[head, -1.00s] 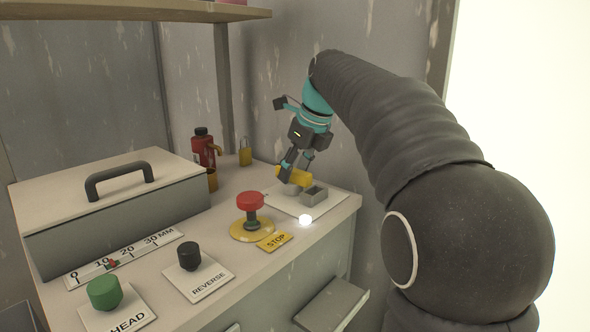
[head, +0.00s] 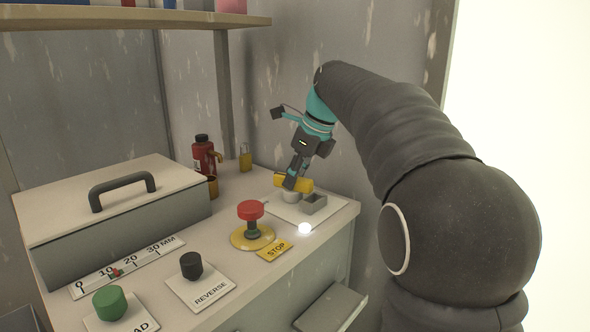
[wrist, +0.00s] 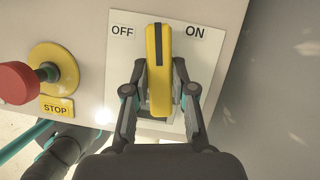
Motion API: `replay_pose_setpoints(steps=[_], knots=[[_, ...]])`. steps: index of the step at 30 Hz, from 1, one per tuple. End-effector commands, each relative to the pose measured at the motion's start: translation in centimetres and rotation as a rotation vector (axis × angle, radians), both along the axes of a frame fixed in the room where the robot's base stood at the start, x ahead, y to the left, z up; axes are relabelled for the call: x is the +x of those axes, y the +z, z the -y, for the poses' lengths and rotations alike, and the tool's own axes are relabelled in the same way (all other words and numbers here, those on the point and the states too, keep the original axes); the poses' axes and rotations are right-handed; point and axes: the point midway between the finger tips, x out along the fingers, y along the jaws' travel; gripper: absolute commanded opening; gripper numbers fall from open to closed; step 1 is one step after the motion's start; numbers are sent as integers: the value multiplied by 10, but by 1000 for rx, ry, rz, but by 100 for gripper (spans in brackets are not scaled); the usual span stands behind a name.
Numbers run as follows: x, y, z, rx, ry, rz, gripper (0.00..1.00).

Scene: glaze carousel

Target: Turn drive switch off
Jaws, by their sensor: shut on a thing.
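The drive switch has a yellow handle (wrist: 159,68) with a dark stripe, on a pale plate (wrist: 118,72) marked OFF at left and ON at right in the wrist view. The handle stands between the two labels there. My gripper (wrist: 157,78) is shut on the handle, one finger on each side. In the head view the yellow handle (head: 306,185) shows on its grey round base at the back right of the cabinet top, with my gripper (head: 292,182) on it. The gripper hides part of the handle.
A red STOP button (head: 250,210) on a yellow base stands just left of the plate, beside a glowing white lamp (head: 305,228). A red bottle (head: 203,155) and a padlock (head: 245,160) stand behind.

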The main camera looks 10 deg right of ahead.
Motion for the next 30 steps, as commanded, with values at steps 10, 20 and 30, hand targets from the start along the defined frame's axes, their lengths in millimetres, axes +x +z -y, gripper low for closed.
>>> replay_pose_setpoints(steps=[10, 20, 30], knots=[[2, -1, 1, 2, 324, -2, 0], [4, -1, 1, 2, 637, 0, 0], [5, -1, 0, 1, 960, -1, 0]])
